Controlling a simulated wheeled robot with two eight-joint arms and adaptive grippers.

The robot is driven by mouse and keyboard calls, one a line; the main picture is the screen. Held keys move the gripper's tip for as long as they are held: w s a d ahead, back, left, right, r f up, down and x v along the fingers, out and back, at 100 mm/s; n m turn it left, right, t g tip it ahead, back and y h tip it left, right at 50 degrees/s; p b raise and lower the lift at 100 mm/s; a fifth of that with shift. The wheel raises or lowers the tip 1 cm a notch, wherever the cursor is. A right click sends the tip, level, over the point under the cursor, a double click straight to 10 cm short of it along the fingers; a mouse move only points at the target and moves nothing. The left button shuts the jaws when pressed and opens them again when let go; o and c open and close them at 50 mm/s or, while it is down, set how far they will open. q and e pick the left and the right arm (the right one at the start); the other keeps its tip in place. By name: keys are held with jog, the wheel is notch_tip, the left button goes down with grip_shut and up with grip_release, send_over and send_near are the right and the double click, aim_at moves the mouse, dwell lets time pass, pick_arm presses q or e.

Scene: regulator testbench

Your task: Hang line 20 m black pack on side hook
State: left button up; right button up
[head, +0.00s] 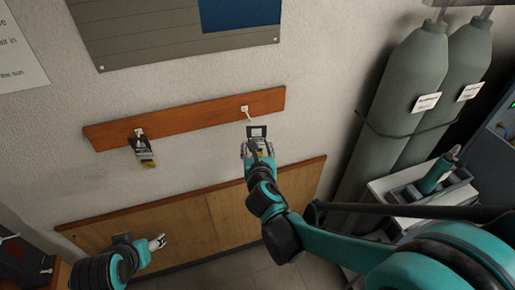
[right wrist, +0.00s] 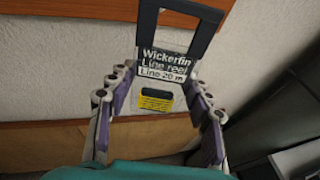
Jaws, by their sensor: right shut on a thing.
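The line 20 m pack (right wrist: 165,62) is in my right gripper (head: 258,149), which is shut on it. Its black top is an open frame, and its label reads "Wickerfin Line reel Line 20 m", with a yellow patch below. In the head view the pack's black top (head: 257,131) stands up just below the right-hand hook (head: 245,110) on the wooden rail (head: 190,119). The hook is bare and apart from the pack. My left gripper (head: 157,243) is low at the left, away from the rail; its finger opening is unclear.
Another pack (head: 143,152) with a yellow patch hangs from the rail's left hook (head: 139,132). A grey board (head: 150,45) is above the rail, and wooden panelling (head: 190,228) below. Grey gas cylinders (head: 407,85) and a white cart (head: 395,184) stand at the right.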

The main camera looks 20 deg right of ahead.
jog(key=w+f+b, duration=0.1)
jog(key=w+b, duration=0.1)
jog(key=w, duration=0.6)
jog(key=shift+w+f, duration=0.15)
jog(key=shift+w, duration=0.05)
dwell(0.5)
jog(key=shift+a, duration=0.1)
dwell(0.5)
jog(key=o, duration=1.3)
jog(key=shift+s, duration=0.1)
jog(key=v, duration=1.2)
